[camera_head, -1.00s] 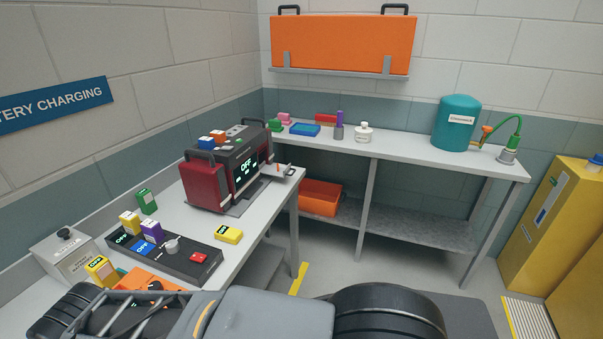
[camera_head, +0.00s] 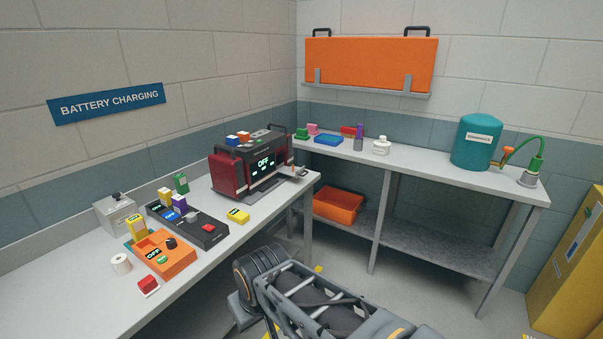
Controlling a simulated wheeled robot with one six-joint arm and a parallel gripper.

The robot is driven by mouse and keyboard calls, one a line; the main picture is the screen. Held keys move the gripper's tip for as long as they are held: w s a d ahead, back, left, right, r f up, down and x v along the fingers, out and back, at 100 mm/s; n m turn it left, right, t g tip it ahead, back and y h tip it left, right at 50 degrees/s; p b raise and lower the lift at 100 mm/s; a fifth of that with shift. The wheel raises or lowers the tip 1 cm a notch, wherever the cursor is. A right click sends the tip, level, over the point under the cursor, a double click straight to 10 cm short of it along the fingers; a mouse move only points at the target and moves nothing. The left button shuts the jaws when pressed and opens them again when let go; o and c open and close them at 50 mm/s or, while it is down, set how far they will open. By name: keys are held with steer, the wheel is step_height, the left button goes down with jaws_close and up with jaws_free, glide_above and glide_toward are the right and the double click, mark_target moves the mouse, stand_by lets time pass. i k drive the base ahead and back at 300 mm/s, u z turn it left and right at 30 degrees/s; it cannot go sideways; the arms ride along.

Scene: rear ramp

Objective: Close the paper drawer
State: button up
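A dark red and black machine (camera_head: 229,176) with a lit OFF display stands at the far end of the left bench. A small grey tray or drawer (camera_head: 299,172) juts out at its right side, with small items on it. I cannot tell for certain whether this is the paper drawer; no paper shows in it. A white roll (camera_head: 121,264) stands on the near left part of the bench. My arm crosses the bottom middle, in front of the bench. My gripper cannot be made out in the view.
The back bench (camera_head: 425,168) bears a teal tank (camera_head: 477,140). An orange bin (camera_head: 338,206) sits below. A yellow cabinet (camera_head: 570,260) stands right.

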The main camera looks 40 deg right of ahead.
mark_target(281, 168)
steer(key=z, duration=0.1)
steer(key=i, duration=0.7)
steer(key=z, duration=0.85)
steer(key=i, duration=0.3)
steer(key=z, duration=0.6)
steer(key=k, duration=0.3)
steer(key=z, duration=0.7)
steer(key=i, duration=0.95)
steer(key=u, duration=1.2)
steer(key=i, duration=0.3)
steer(key=u, duration=0.3)
